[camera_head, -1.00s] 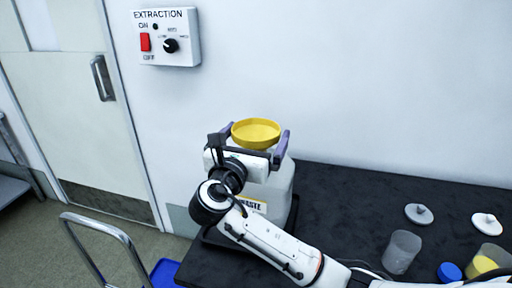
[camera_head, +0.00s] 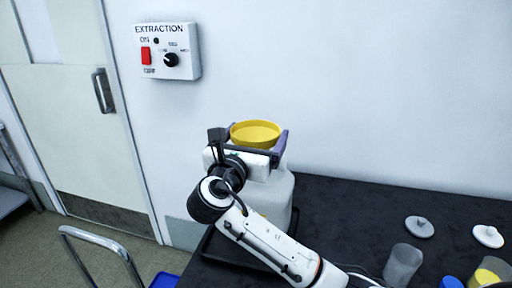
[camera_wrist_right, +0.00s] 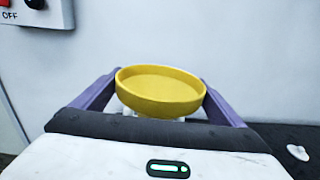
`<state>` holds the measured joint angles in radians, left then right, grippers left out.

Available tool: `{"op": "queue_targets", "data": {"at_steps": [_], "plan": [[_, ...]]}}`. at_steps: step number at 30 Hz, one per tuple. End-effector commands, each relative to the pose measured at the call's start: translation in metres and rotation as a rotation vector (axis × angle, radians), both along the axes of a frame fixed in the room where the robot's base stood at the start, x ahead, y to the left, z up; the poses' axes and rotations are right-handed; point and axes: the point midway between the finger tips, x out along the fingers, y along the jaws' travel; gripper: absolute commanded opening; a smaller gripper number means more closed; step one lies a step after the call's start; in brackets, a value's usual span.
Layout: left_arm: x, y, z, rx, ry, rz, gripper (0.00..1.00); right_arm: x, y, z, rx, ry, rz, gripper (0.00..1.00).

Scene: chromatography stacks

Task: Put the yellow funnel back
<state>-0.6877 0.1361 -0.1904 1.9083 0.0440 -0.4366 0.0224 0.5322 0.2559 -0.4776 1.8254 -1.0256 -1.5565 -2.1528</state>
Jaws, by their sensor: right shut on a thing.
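The yellow funnel (camera_head: 255,134) is a shallow round dish with its open side up. It sits at the top of the white waste container (camera_head: 279,192) on the bench. In the right wrist view the funnel (camera_wrist_right: 160,90) lies between the two purple fingers of my right gripper (camera_wrist_right: 160,95). My right gripper (camera_head: 250,138) is shut on the funnel, one finger on each side. The funnel's lower part is mostly hidden, so I cannot tell how deep it sits in the container's mouth. My left gripper is not in view.
A dark tray (camera_head: 206,240) holds the waste container. Grey and white lids (camera_head: 419,227), a clear beaker (camera_head: 402,264) and a blue cap (camera_head: 451,283) are on the black bench at right. An extraction switch box (camera_head: 168,51) is on the wall. A metal cart rail (camera_head: 95,238) stands at left.

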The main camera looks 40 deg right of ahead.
Motion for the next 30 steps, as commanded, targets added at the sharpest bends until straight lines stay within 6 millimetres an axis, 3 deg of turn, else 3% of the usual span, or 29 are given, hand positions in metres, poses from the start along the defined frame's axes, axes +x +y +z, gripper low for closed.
{"op": "queue_targets", "data": {"at_steps": [3,10,30], "plan": [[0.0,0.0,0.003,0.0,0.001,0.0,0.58,0.0,0.0,0.029,0.002,-0.007,0.001,0.68],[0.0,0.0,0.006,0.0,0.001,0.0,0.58,0.0,0.0,0.063,0.002,-0.004,0.001,0.68],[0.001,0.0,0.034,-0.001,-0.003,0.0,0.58,0.0,0.0,0.089,0.0,-0.002,0.0,0.68]]}}
